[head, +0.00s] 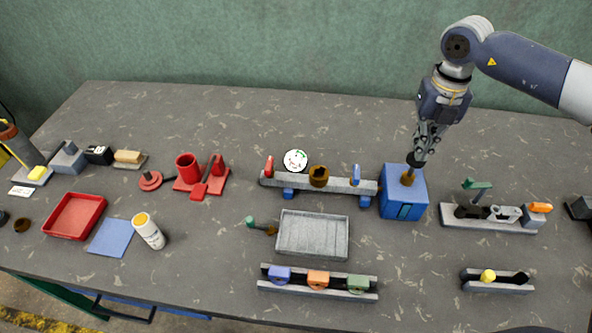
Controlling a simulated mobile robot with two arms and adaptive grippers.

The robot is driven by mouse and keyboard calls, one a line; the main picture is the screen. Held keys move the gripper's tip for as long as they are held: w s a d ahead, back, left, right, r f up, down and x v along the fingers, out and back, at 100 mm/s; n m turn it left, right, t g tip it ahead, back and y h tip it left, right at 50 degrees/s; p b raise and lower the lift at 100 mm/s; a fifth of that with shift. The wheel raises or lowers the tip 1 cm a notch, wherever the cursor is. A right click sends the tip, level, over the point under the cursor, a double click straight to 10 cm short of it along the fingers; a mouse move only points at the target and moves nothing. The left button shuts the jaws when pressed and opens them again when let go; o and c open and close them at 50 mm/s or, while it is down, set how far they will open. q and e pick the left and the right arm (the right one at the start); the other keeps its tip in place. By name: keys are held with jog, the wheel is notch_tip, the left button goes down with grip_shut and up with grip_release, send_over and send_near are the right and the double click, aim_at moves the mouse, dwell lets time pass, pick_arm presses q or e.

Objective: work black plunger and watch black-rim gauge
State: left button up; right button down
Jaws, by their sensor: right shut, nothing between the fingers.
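The blue box (403,197) stands right of centre on the table. A brass-coloured stem (408,180) rises from its top, and the dark plunger knob (416,161) shows just above it. My right gripper (421,152) points down over the box with its fingers closed and empty. Its tips are at the knob; I cannot tell whether they touch it. The gauge (295,160) has a white face and a thin dark rim, and stands behind the grey rail; its reading is too small to make out. My left gripper is not in view.
A grey rail (340,186) with red and blue levers adjoins the blue box on its left. A grey tray (312,236) lies in front. A fixture with a green handle (477,184) stands to the right. A red tray (75,216) and white bottle (148,231) are at left.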

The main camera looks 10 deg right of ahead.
jog(key=shift+f+b, duration=0.6)
jog(key=shift+f, duration=0.4)
jog(key=shift+s+f+b, duration=0.1)
jog(key=shift+f+b, duration=0.8)
jog(key=shift+f, duration=0.4)
jog(key=shift+r+p, duration=2.4)
jog(key=shift+r, duration=1.45)
